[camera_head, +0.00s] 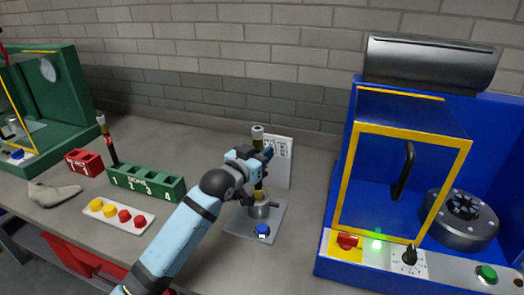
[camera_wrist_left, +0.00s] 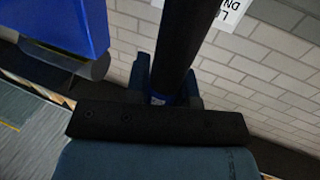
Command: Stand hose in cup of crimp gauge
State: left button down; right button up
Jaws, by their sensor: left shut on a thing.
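The hose (camera_head: 258,184) is an upright black tube with yellow bands and a metal fitting at its top. My left gripper (camera_head: 261,157) is shut around its upper part. In the left wrist view the hose (camera_wrist_left: 180,45) runs dark between the fingers (camera_wrist_left: 170,88). The crimp gauge (camera_head: 241,222) is a grey plate with a small metal cup (camera_head: 263,209) and a blue button. The hose's lower end is at the cup; I cannot tell whether it is inside or just above. My right gripper is not in view.
A white label board (camera_head: 282,165) stands behind the gauge. A blue crimping machine (camera_head: 345,120) with a yellow-framed door is at right. A green numbered rack (camera_head: 146,183) holds another hose at left, near a button panel (camera_head: 118,215) and a red bin (camera_head: 84,162).

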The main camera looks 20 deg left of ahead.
pick_arm(q)
jog(key=shift+f+b, duration=0.5)
jog(key=shift+f, duration=1.05)
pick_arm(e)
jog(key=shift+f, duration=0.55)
pick_arm(q)
jog(key=c, duration=0.9)
grip_release()
jog(key=shift+s+a+f, duration=0.1)
jog(key=shift+s+a, duration=0.05)
jog(key=shift+s, duration=0.3)
jog(key=v, duration=1.3)
jog(key=shift+b, duration=0.3)
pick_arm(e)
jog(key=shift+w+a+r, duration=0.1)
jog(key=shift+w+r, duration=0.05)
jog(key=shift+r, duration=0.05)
